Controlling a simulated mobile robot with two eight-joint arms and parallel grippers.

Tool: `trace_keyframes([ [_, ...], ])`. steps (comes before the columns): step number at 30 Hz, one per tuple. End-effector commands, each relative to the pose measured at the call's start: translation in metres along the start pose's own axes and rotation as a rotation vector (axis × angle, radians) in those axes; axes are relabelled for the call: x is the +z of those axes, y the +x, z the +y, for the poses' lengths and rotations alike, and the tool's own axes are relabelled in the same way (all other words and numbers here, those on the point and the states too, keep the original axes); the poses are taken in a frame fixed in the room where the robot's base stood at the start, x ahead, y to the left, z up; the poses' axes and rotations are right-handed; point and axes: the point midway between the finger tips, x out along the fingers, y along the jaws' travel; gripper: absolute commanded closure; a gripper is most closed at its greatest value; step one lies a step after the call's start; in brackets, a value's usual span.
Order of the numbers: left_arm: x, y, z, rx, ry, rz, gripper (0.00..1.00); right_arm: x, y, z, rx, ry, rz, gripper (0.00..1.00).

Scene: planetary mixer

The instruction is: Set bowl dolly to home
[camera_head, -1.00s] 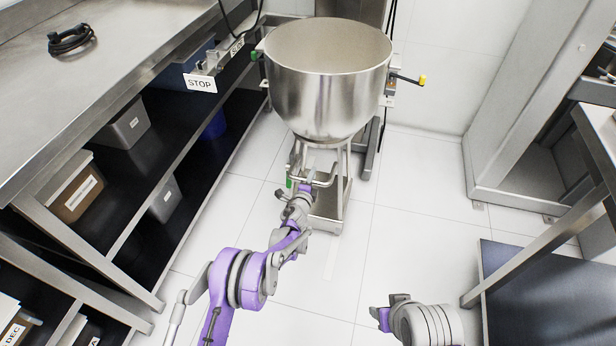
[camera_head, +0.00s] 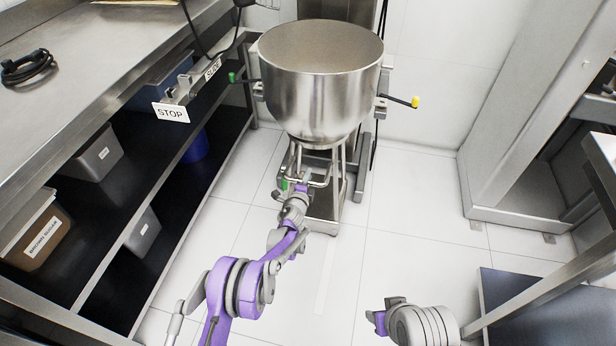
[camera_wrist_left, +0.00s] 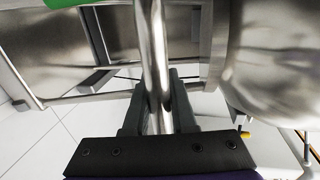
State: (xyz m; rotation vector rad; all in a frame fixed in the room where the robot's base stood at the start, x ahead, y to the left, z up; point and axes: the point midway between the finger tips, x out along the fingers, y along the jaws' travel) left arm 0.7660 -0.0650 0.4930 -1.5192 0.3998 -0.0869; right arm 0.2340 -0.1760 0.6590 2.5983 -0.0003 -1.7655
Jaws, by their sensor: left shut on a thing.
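A large steel bowl (camera_head: 320,85) sits on the metal-framed bowl dolly (camera_head: 336,200) in the middle of the head view. The dolly's bar handle (camera_head: 318,181) faces me, with a green part (camera_head: 284,184) on its left. My left gripper (camera_head: 301,188) is at this handle. In the left wrist view the steel bar (camera_wrist_left: 155,50) runs between the fingers of my left gripper (camera_wrist_left: 158,103), which is shut on it.
A yellow-tipped lever (camera_head: 415,102) sticks out right of the bowl. A steel frame (camera_head: 520,215) stands at right. White floor (camera_head: 405,215) is clear between.

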Motion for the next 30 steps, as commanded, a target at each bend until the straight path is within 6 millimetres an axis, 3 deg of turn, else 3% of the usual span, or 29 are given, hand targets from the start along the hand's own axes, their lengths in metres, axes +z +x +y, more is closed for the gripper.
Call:
trace_keyframes([
  [7,0.001,0.001,-0.002,-0.002,0.0,0.001,1.0,0.0,0.0,0.0,0.0,0.0,0.0,0.5],
  [8,0.001,0.001,-0.002,-0.002,0.0,0.002,0.74,0.0,0.0,0.0,0.0,0.0,0.0,0.5],
  [13,0.0,0.001,-0.002,-0.002,0.0,0.002,0.45,0.0,0.0,0.0,0.0,0.0,0.0,0.5],
  [23,0.0,-0.002,-0.002,-0.002,0.0,0.001,0.45,0.0,-0.001,0.0,0.0,0.0,0.0,0.5],
  [30,0.0,-0.04,-0.003,-0.002,0.001,0.001,0.45,-0.001,-0.004,0.0,0.0,0.0,0.001,0.5],
])
